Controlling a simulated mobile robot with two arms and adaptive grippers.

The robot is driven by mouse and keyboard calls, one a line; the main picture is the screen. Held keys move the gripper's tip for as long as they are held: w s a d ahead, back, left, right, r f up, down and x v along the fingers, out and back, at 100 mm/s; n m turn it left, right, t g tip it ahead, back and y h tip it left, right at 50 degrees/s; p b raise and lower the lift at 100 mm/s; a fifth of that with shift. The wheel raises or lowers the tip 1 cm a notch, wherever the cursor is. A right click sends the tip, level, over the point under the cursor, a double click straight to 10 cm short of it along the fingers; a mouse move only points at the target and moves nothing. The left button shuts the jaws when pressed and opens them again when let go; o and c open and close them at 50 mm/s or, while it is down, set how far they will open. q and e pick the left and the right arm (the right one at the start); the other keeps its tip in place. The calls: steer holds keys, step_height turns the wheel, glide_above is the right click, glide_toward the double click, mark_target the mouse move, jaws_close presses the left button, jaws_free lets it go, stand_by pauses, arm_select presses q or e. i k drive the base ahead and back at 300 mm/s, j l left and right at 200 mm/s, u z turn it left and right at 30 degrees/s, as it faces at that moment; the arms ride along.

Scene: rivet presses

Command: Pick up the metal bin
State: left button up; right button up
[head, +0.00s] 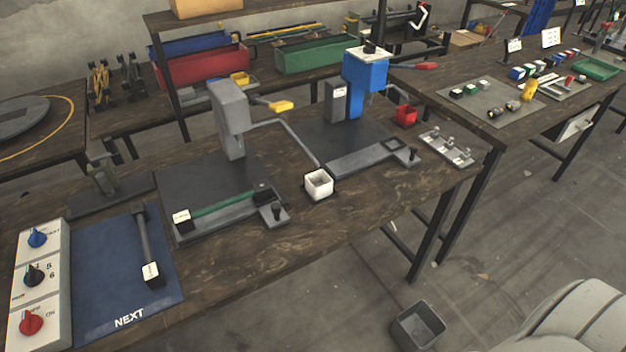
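The metal bin (419,326) is a grey, square, open-topped container on the concrete floor at the bottom of the head view. It stands in front of the workbench, right of centre, and looks empty. Its lower part is close to the picture's bottom edge. Neither of my grippers shows in the head view, and nothing is seen touching the bin.
A control panel (37,285) stands at left. A pale rounded shape (575,320) is right of the bin. Floor between is clear.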

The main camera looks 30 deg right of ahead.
mark_target(417, 327)
steer(key=z, duration=2.05)
steer(key=i+l+u, duration=0.1)
